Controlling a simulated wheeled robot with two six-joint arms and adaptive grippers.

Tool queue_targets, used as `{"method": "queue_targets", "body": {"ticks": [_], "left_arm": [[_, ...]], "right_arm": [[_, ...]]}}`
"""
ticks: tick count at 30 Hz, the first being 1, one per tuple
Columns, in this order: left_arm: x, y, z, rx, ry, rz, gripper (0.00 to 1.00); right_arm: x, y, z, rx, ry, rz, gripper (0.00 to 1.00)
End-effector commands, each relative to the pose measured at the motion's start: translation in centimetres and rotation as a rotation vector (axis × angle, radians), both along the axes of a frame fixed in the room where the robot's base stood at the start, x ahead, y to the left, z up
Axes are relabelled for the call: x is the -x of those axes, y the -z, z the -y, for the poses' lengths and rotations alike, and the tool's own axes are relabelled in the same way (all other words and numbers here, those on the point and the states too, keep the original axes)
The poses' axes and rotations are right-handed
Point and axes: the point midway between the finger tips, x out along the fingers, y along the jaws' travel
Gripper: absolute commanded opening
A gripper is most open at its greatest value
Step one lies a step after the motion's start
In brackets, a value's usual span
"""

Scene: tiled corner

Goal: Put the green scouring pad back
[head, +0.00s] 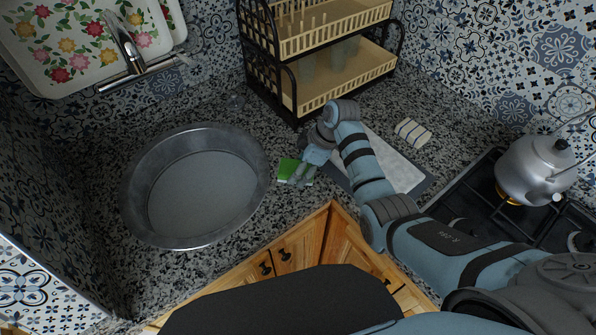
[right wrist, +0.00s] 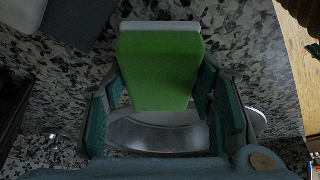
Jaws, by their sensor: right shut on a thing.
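The green scouring pad (head: 288,169) is at the right side of the round metal basin, over the speckled counter. In the right wrist view the pad (right wrist: 160,68) shows a green face and a pale edge at its far end. My right gripper (head: 302,173) is shut on the pad, with a finger on either side of it in the right wrist view (right wrist: 160,95). I cannot tell whether the pad touches the counter. My left gripper is not in view.
The metal basin (head: 205,185) is left of the pad. A two-tier dish rack (head: 290,75) stands behind. A grey mat with a pale sheet (head: 400,171) lies under my right arm, near a striped rolled cloth (head: 413,133). A kettle (head: 535,168) stands on the stove at right.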

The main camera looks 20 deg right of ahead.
Motion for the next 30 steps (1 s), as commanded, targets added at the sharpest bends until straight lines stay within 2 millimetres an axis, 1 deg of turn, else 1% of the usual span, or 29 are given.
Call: {"method": "queue_targets", "body": {"ticks": [1,6,7,10,18,22,26,30], "left_arm": [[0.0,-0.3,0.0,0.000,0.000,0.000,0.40],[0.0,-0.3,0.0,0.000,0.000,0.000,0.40],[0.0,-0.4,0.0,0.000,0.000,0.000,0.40],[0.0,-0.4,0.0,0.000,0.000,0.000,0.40],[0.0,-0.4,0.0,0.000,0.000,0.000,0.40],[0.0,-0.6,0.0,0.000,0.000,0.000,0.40],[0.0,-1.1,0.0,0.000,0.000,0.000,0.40],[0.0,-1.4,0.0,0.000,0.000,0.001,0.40]], "right_arm": [[0.0,-0.2,0.0,0.002,0.000,0.000,0.25],[0.0,-0.1,0.0,0.002,-0.001,0.000,0.25],[0.0,-0.2,0.0,0.003,-0.001,0.001,0.56],[0.0,-0.2,-0.1,0.002,-0.002,0.000,0.71],[0.0,-0.3,0.0,0.002,-0.001,0.000,0.71],[0.0,-0.9,0.2,0.002,-0.001,0.000,0.71],[0.3,-3.0,1.0,0.005,-0.001,0.003,0.71],[0.8,-6.7,2.3,0.003,-0.001,0.005,0.71]]}}
